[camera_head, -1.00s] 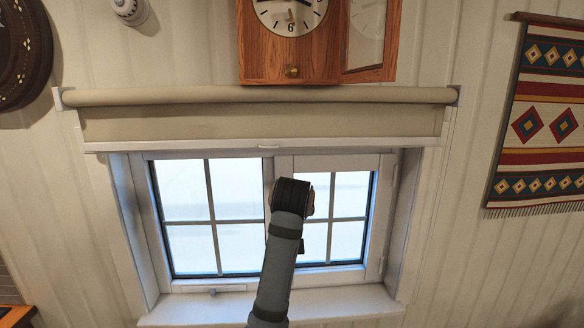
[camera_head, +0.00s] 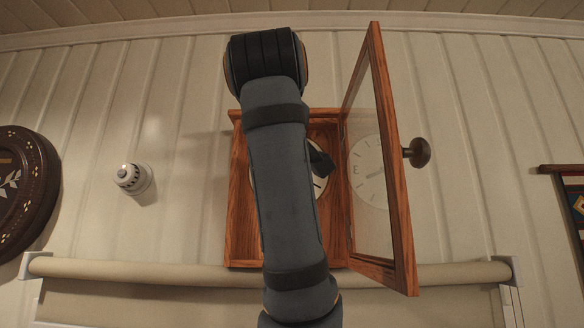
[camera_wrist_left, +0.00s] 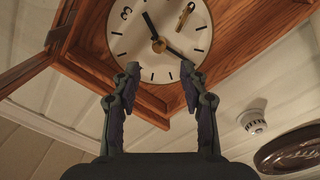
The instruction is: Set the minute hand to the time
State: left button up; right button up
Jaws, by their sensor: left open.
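A wooden wall clock (camera_head: 240,215) hangs on the wall, its face mostly hidden behind my left arm in the head view. In the left wrist view the white dial (camera_wrist_left: 120,43) shows close up and turned, with a 3 at its upper left. Two black hands meet at the centre. The longer, thinner minute hand (camera_wrist_left: 180,55) points to the lower right, and the shorter hour hand (camera_wrist_left: 150,24) points up. My left gripper (camera_wrist_left: 160,70) is open, its two fingertips spread before the lower dial. The right fingertip overlaps the minute hand's end; contact cannot be told. My right gripper is not in view.
The clock's glass door (camera_head: 378,150) stands open to the right, with a dark knob (camera_head: 417,152) and a dial reflection. A gold piece (camera_wrist_left: 185,17) sits on the dial. A round white fixture (camera_head: 132,178) is on the wall to the left. A rolled blind (camera_head: 440,274) runs below.

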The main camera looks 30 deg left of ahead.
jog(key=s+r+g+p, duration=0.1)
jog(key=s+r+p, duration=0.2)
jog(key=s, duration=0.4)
pick_arm(q)
jog(key=p+x, duration=0.1)
jog(key=x, duration=0.8)
jog(key=shift+w+d, duration=0.25)
jog(key=shift+d, duration=0.05)
jog(key=shift+s+a, duration=0.25)
jog(key=shift+s, duration=0.35)
jog(key=shift+c, duration=0.7)
jog(key=shift+w, duration=0.2)
jog(key=shift+c, duration=1)
jog(key=shift+w, duration=0.2)
jog(key=shift+c, duration=1.4)
jog(key=shift+f, duration=0.1)
grip_shut()
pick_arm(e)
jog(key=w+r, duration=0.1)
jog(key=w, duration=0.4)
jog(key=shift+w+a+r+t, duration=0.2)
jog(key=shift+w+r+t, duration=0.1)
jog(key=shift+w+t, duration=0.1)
